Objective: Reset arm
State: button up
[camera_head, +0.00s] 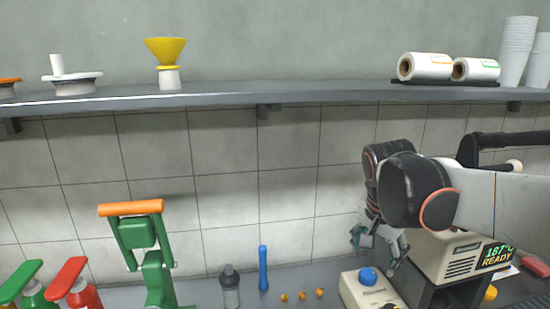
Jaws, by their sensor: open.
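My arm reaches in from the right side of the head view, dark and white with orange rings, and bends down at the wrist. My gripper (376,248) hangs below the wrist with its fingers apart and nothing visible between them. It appears in front of the tiled wall, above and left of a beige machine (444,256) whose display reads 187°C READY. My arm hides part of that machine's top. A small box with a blue knob (369,288) shows below the gripper. I cannot tell how far the gripper is from either.
A shelf (220,97) crosses the wall, carrying a yellow funnel (166,52), film rolls (428,67) and stacked cups (516,52).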

jog(key=s+a+f+n+t+y, duration=0.1)
jog(key=s+f+n+t, duration=0.1)
jog(key=s+n, duration=0.3)
jog(key=s+a+f+n+t, duration=0.1)
jog(key=s+n, duration=0.4)
jog(key=s, duration=0.5)
jog(key=shift+s+a+f+t+y, duration=0.2)
jog(key=shift+s+f+t+y, duration=0.15)
jog(key=shift+f+t, duration=0.35)
jog(key=shift+d, duration=0.1)
